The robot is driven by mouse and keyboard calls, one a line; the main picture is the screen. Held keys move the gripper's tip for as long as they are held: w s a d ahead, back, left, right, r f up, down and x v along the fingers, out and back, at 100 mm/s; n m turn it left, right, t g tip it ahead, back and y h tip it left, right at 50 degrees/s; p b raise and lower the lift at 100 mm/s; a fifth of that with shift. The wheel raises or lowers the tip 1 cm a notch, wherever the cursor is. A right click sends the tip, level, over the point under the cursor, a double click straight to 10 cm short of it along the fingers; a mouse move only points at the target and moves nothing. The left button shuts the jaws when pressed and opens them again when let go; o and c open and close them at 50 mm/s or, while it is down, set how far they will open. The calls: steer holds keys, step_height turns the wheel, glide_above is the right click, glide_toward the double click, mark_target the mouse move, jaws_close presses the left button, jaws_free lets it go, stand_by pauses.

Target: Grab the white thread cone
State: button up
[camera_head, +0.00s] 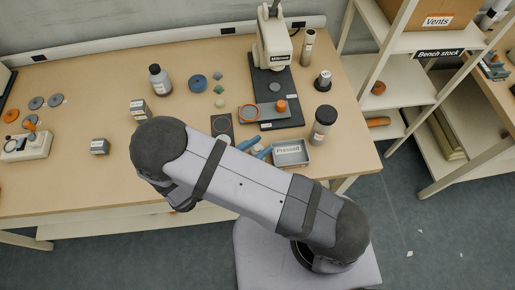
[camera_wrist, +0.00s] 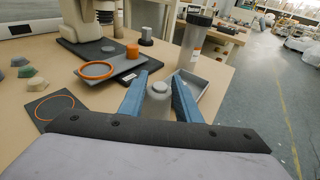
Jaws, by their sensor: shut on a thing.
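My gripper (camera_wrist: 158,100) has two blue fingers and is shut on a small pale grey-white piece, the white thread cone (camera_wrist: 157,108), in the wrist view. Its rounded top with a small knob shows between the fingers; its lower part is hidden. In the head view my gripper (camera_head: 256,147) is near the front edge of the table, just left of a metal tray. Only a little of the pale piece shows between the fingers there. I cannot tell whether it touches the table.
The metal tray (camera_head: 291,164) marked "Pressed" and a dark-capped bottle (camera_head: 322,125) stand close on the right. A dark square mat (camera_head: 222,126) lies left.

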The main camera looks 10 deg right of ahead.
mark_target(257, 148)
steer(key=shift+r, duration=0.1)
steer(key=shift+r+b, duration=0.55)
steer(key=shift+r, duration=4.3)
steer(key=shift+r, duration=0.1)
